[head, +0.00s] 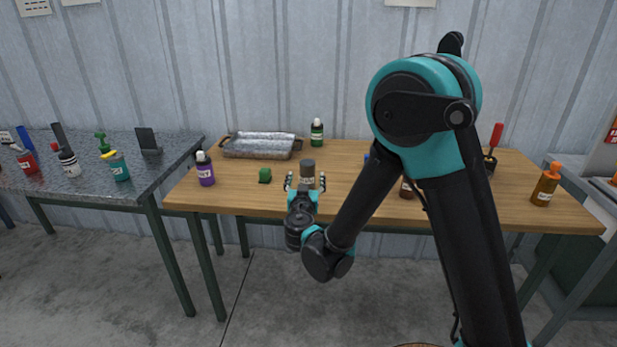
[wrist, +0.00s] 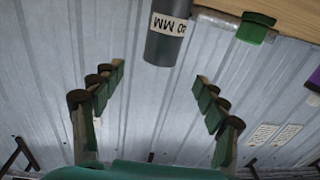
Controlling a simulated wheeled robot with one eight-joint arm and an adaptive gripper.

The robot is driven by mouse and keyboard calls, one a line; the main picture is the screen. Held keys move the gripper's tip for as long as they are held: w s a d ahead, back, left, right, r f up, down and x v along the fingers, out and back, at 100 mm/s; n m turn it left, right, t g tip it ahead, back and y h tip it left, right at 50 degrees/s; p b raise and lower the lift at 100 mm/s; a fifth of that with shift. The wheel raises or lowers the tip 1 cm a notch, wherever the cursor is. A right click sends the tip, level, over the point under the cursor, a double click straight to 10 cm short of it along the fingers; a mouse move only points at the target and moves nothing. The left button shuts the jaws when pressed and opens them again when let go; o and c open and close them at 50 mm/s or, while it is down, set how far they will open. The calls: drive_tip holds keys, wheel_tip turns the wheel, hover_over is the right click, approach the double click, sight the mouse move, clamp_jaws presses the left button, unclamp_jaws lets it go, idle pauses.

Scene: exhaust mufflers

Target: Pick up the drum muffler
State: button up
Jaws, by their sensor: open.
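A dark grey cylinder (head: 307,168) with a pale label, which looks like the drum muffler, stands upright near the front edge of the wooden table. In the wrist view, which is upside down, the grey cylinder (wrist: 168,42) shows a white label reading "20 MM". My gripper (head: 305,183) is open in front of it, one finger on either side in the picture. In the wrist view my open gripper (wrist: 159,76) has nothing between its fingers. The cylinder lies just beyond the fingertips, roughly centred. Its lower part is partly hidden in the head view.
A green block (head: 265,176) stands just left of the cylinder. A purple bottle (head: 205,170), a metal tray (head: 262,154) and a green bottle (head: 317,133) are on the wooden table (head: 240,195). My arm hides some items to the right. An orange-capped bottle (head: 545,185) stands far right.

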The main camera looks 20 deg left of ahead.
sight(307, 168)
drive_tip(key=x, duration=0.9)
drive_tip(key=shift+w+f, duration=0.1)
drive_tip(key=shift+w, duration=0.15)
drive_tip(key=shift+c, duration=0.3)
drive_tip(key=c, duration=1.2)
